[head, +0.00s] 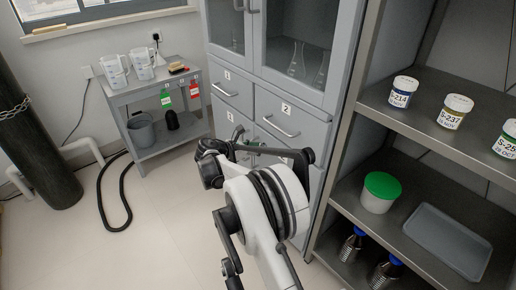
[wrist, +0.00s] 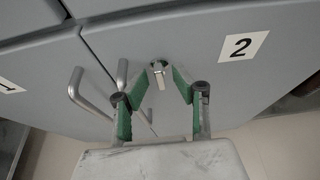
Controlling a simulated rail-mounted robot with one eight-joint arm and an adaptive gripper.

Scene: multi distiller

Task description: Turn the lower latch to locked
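The lower latch (wrist: 159,74), a small metal knob with a short lever, sits on the grey cabinet front near the label 2 in the wrist view. The lever points down in the picture, towards my gripper. My gripper (wrist: 161,72) has green-padded fingers that stand apart on either side of the latch, with a narrow gap around the lever. I cannot tell whether a pad touches it. In the head view my gripper (head: 238,143) is at the lower cabinet doors, and my arm hides the latch.
Two curved door handles (wrist: 84,95) (wrist: 122,80) stand close to the left of my fingers. Drawers (head: 280,118) lie above in the head view. Open shelves (head: 440,190) with jars stand at the right.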

